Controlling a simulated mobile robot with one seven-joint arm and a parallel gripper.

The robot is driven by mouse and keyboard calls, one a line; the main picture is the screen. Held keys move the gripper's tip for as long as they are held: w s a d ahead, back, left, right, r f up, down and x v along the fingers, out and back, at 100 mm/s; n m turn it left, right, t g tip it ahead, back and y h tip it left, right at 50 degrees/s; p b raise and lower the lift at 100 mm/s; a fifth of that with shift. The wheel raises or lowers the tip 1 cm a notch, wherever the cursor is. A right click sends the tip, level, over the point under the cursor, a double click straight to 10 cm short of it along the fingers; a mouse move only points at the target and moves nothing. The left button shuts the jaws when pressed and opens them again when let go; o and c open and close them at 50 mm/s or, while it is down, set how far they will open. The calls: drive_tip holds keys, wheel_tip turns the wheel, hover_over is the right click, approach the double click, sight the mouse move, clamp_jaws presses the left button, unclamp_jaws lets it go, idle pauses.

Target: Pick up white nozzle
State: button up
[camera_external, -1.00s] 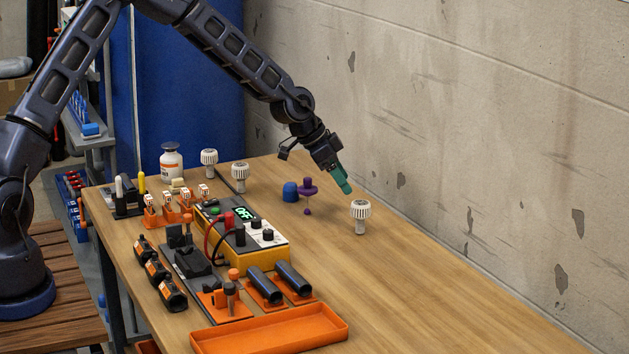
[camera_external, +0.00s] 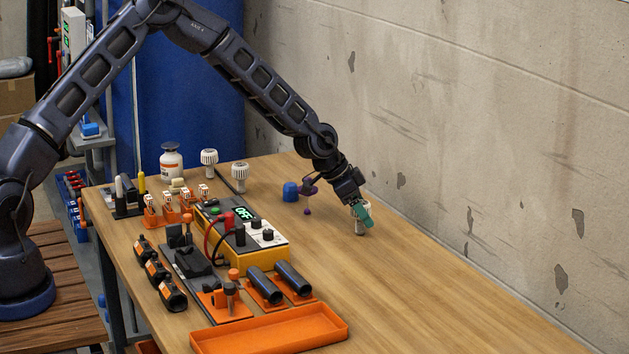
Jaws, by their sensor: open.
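A white nozzle (camera_external: 359,226) stands upright on the table near the wall. My gripper (camera_external: 364,217) has green fingers and is down at this nozzle, hiding most of its ribbed head. The gripper is open; whether a finger touches the nozzle cannot be told. Two more white nozzles stand at the back of the table, one at the left (camera_external: 209,162) and one nearer the middle (camera_external: 240,176).
A blue cap (camera_external: 290,192) and a purple part (camera_external: 309,187), partly hidden by my arm, are left of the gripper. A yellow meter box (camera_external: 243,240), black pipes (camera_external: 293,278) and an orange tray (camera_external: 270,328) lie in front. The wall (camera_external: 480,140) is close behind. The table's right side is clear.

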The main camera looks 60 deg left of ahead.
drive_tip(key=shift+w+d+f, duration=0.1)
drive_tip(key=shift+w+f, duration=0.2)
drive_tip(key=shift+f, duration=0.1)
drive_tip(key=shift+c, duration=0.4)
drive_tip(key=c, duration=1)
drive_tip(key=shift+r, duration=0.1)
